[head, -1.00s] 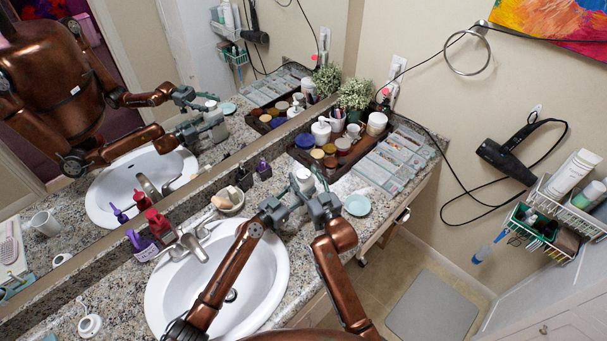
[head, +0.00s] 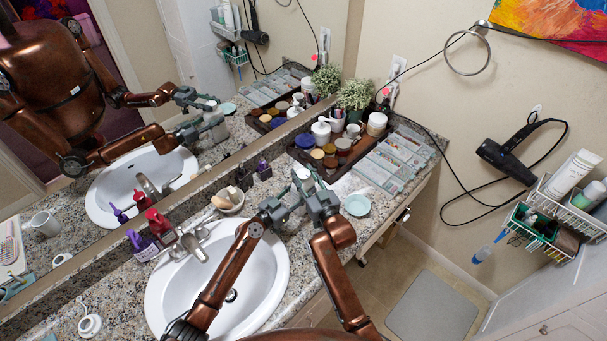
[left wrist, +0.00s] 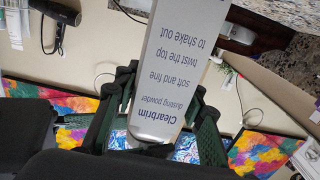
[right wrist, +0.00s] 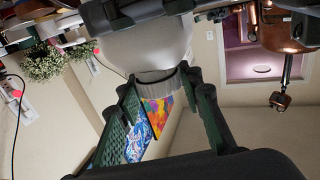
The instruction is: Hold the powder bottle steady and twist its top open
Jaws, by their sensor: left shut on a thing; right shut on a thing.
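The powder bottle (head: 303,174) is pale and mostly hidden by my grippers above the counter in the head view. In the left wrist view the bottle (left wrist: 178,65) shows its "Clearbrim dusting powder" label, and my left gripper (left wrist: 163,85) is shut on its body. In the head view my left gripper (head: 291,191) is beside my right gripper (head: 311,186). In the right wrist view the ridged grey top (right wrist: 160,76) sits below the bottle's wide rounded part, and my right gripper (right wrist: 162,88) is shut around that top. I cannot tell whether the top has turned.
The white sink (head: 265,290) is below my left arm. A dark tray (head: 296,155) of jars and a clear organizer (head: 392,160) stand behind the grippers. A pale round dish (head: 357,205) lies to their right. The mirror (head: 130,200) runs along the left.

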